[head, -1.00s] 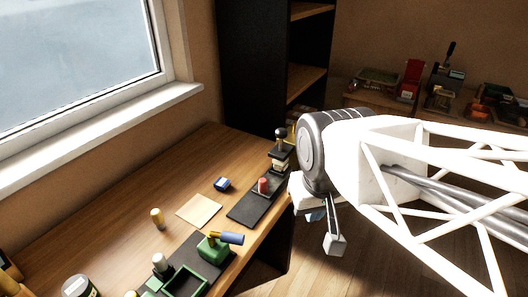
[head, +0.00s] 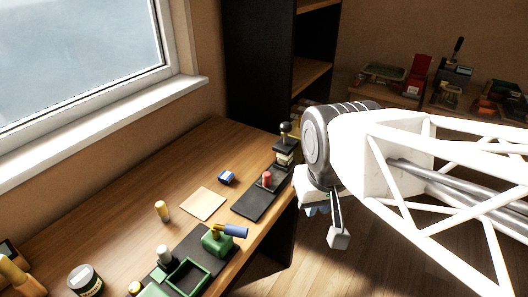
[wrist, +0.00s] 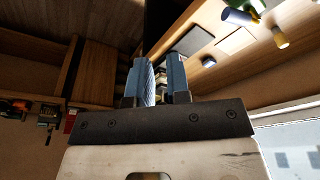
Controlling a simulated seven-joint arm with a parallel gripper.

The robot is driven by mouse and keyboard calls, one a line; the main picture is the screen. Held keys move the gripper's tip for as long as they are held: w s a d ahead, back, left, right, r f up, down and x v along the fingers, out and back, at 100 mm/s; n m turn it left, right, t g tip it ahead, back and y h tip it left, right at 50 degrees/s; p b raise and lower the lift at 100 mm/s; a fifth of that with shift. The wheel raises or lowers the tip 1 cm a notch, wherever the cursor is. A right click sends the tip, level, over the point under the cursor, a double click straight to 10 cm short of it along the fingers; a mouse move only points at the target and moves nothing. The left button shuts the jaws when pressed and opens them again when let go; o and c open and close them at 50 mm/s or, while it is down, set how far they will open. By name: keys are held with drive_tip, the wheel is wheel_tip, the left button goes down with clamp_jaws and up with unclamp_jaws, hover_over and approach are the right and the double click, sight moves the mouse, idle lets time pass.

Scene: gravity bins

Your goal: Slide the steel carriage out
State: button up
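My gripper (wrist: 162,62) shows two blue-grey fingers with a clear gap between them and nothing held. In the head view it hangs off the right edge of the wooden desk (head: 130,185), partly hidden behind its own wrist. I cannot pick out a steel carriage with certainty. A dark stand with a round-knobbed post (head: 285,148) is at the desk's far right end. Beside it is a flat black plate (head: 252,204) with a red cylinder (head: 267,179). My gripper is apart from all of them.
A green device with a blue handle (head: 216,243) stands near the desk's front edge, by a green tray (head: 188,277). A tan sheet (head: 203,204), blue block (head: 227,176), yellow cylinder (head: 162,211) and jar (head: 85,280) are on the desk. A dark shelf (head: 262,65) rises behind.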

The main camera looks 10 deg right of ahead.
drive_tip(key=o, duration=0.7)
drive_tip(key=shift+w, duration=0.7)
drive_tip(key=g, duration=0.7)
hover_over(267, 173)
drive_tip(key=w, duration=0.1)
wheel_tip(267, 173, down, 14)
drive_tip(key=shift+w+f, duration=0.1)
drive_tip(key=shift+f, duration=0.15)
drive_tip(key=shift+w+f, duration=0.45)
drive_tip(key=shift+f, duration=0.05)
drive_tip(key=shift+x, duration=3.9)
